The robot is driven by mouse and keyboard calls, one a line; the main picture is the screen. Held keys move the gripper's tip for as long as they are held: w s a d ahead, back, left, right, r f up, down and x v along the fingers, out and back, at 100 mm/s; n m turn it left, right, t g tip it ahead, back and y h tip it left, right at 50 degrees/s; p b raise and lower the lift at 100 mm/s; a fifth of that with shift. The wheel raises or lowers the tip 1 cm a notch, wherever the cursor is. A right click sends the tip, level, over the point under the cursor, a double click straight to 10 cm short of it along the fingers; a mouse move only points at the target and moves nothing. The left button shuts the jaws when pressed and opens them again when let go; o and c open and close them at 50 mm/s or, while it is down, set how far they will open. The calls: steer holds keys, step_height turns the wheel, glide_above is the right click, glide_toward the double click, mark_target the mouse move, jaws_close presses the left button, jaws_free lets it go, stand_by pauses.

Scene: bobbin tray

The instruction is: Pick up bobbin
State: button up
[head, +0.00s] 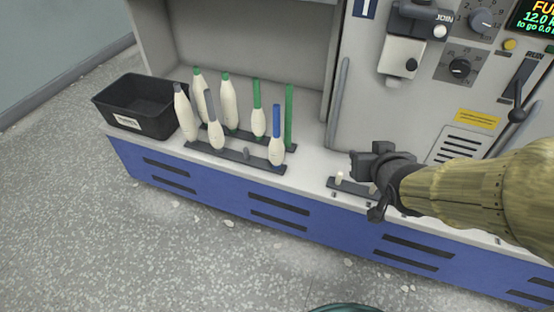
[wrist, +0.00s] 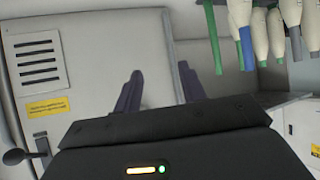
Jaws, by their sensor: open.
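Several white bobbins on coloured tubes stand upright on two dark peg rails on the counter in the head view. Behind are green-topped bobbins (head: 229,106) and a bare green tube (head: 289,115). My gripper (head: 362,165) is right of them, apart from all of them. In the wrist view, my gripper (wrist: 160,88) is open with nothing between its fingers. The blue tube (wrist: 245,46) and other bobbins hang upside down at upper right there.
A black bin (head: 140,103) sits at the counter's left end. A short dark rail with a small pale peg (head: 339,178) lies below my gripper, partly hidden. The machine panel (head: 440,90) with knobs and a lever stands behind my arm.

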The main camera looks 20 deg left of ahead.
steer(key=s+a+n+t+y+b, duration=0.2)
steer(key=s+a+n+y+b, duration=0.1)
steer(key=a+y+b, duration=0.5)
steer(key=a+n+b, duration=0.1)
steer(key=a+b, duration=0.2)
steer(key=a, duration=0.1)
steer(key=shift+s+a+n+t+y, duration=0.2)
steer(key=shift+n+t+y, duration=0.1)
steer(key=shift+n+t, duration=0.1)
steer(key=shift+w, duration=0.1)
steer(key=p+x, duration=0.6)
steer(key=p, duration=0.1)
steer(key=p, duration=0.2)
steer(key=shift+w+a+r+p, duration=0.15)
steer(key=shift+w+a+p, duration=0.05)
steer(key=shift+w+p, duration=0.15)
